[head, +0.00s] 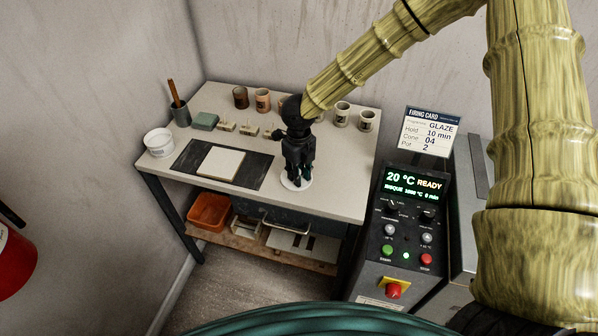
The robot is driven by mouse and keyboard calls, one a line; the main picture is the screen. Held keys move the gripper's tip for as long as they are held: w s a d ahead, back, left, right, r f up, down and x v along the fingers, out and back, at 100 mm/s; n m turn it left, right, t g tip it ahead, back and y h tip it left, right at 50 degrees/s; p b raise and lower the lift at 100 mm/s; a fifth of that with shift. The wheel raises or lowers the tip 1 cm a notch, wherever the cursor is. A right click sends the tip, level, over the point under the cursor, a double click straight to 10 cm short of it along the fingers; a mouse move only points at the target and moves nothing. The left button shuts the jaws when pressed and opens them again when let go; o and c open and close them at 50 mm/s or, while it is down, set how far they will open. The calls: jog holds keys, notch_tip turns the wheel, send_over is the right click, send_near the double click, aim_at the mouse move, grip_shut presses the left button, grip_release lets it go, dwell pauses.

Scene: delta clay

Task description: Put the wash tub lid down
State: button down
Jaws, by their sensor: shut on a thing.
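The wash tub (158,143) is a small white round tub at the left end of the worktable, and its top looks uncovered. My gripper (297,177) is black and points down over the right front part of the table. It is shut on the wash tub lid (295,187), a thin white disc that lies flat beneath the fingers. The fingers cover the middle of the lid. I cannot tell whether the lid touches the tabletop or hangs just above it.
The worktable (342,180) has a dark mat (255,168) with a pale slab (221,162) left of my gripper. Cups, including a brown one (240,97), and small blocks stand behind. A kiln control panel (408,220) is at the right. Bare tabletop surrounds the lid.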

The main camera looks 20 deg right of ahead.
jog(key=shift+f, duration=0.2)
jog(key=c, duration=1.3)
grip_release()
jog(key=shift+o, duration=0.2)
notch_tip(320, 180, up, 12)
jog(key=b, duration=0.1)
jog(key=shift+r, duration=0.2)
jog(key=shift+f, duration=0.1)
